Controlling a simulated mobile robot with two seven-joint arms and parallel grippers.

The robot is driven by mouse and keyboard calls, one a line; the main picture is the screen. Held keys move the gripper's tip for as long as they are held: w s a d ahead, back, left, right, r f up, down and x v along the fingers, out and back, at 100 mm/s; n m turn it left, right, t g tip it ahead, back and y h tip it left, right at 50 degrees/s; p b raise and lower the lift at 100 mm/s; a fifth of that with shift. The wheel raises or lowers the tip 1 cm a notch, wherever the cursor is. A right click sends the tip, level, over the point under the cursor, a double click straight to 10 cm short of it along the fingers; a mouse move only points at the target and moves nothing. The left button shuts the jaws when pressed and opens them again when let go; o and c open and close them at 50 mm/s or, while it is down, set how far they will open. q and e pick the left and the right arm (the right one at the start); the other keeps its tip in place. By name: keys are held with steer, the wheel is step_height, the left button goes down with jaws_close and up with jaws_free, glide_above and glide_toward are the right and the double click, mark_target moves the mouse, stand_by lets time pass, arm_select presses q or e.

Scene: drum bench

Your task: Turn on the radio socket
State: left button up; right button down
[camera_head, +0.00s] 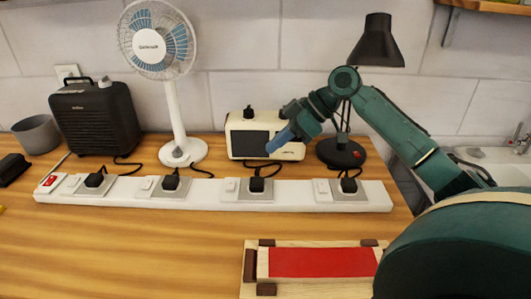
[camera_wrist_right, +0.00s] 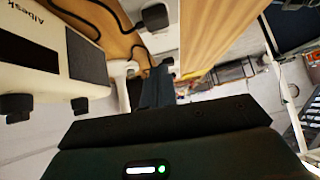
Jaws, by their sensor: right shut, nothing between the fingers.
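A long white power strip (camera_head: 213,203) lies on the bench with several sockets in a row, each with a black plug and a small white switch beside it. The cream radio (camera_head: 237,140) with a dark front stands behind it. A black plug (camera_head: 257,184) sits in the socket in front of the radio, with a white switch (camera_head: 231,185) to its left. Whether that switch is on is too small to tell. My right gripper (camera_head: 271,149) is shut and empty, in front of the radio and above the strip. The radio also shows in the right wrist view (camera_wrist_right: 35,80). My left gripper is not in view.
A black heater (camera_head: 95,118), a white fan (camera_head: 170,110) and a black lamp (camera_head: 378,45) stand behind the strip. A red switch (camera_head: 50,181) is at the strip's left end. A wooden box with a red top (camera_head: 320,262) lies in front; bench to its left is clear.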

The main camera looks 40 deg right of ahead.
arm_select(q)
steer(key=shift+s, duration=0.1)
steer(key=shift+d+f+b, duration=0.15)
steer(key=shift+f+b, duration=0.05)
steer(key=shift+b, duration=0.55)
arm_select(e)
steer(key=shift+w+a+r, duration=0.2)
steer(key=shift+a+r, duration=0.35)
steer(key=shift+w+a+r, duration=0.2)
steer(key=shift+a+r, duration=0.3)
steer(key=shift+a, duration=0.05)
steer(key=p, duration=0.1)
glide_above(231, 186)
steer(key=s+d, duration=0.1)
step_height(231, 186, down, 7)
steer(key=shift+s, duration=0.1)
step_height(231, 186, down, 3)
steer(key=shift+s+f, duration=0.15)
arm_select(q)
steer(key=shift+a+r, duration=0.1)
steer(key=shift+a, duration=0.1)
arm_select(e)
steer(key=shift+f, duration=0.4)
